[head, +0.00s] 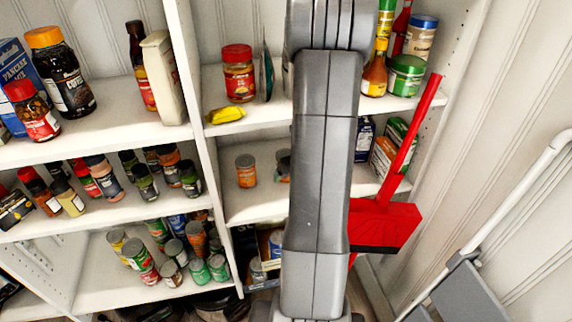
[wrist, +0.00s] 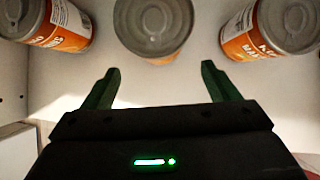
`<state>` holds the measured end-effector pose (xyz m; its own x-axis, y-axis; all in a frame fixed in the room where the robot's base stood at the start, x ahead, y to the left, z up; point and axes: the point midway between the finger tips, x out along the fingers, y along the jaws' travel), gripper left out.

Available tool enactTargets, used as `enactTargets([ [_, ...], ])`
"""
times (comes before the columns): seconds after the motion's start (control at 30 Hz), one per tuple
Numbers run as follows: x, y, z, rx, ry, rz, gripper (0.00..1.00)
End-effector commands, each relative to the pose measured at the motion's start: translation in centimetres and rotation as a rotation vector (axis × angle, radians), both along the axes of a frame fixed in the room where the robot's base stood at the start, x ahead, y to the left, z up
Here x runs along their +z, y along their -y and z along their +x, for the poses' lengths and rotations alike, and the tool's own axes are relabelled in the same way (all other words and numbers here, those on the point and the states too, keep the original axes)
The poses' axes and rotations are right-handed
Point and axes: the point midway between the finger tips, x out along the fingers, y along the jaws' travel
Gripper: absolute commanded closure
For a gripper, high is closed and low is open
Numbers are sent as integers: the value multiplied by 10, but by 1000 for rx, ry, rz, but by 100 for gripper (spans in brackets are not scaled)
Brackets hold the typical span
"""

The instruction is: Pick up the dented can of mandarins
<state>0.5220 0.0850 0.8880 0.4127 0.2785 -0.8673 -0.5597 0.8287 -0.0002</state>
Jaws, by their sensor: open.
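In the wrist view three cans with orange labels and grey metal lids stand on a white shelf: a left can (wrist: 62,28), a middle can (wrist: 153,28) and a right can (wrist: 270,32). Part of the right label seems to read "MA". I cannot tell for sure which can is dented. My gripper (wrist: 160,70) is open and empty. Its fingers point toward the middle can, with a gap before it. In the head view an orange can (head: 246,171) and part of another (head: 283,166) show on the middle shelf; my arm hides the rest and the gripper.
A shelf board (head: 265,207) carries the cans, with an upright panel (head: 203,130) to their left. Above are a red-lidded jar (head: 238,73) and a yellow packet (head: 225,115). Boxes (head: 385,155) and a red dustpan (head: 388,224) are at the right. Bare shelf lies between the cans.

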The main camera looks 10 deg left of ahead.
Motion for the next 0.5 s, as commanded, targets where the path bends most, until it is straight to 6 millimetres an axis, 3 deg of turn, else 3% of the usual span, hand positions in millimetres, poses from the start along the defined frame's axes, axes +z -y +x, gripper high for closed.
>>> enactTargets([
  [0.37, 2, -27, 40, 1, -1, 0, 19],
  [0.5, -11, -29, 43, -1, -1, 0, 19],
])
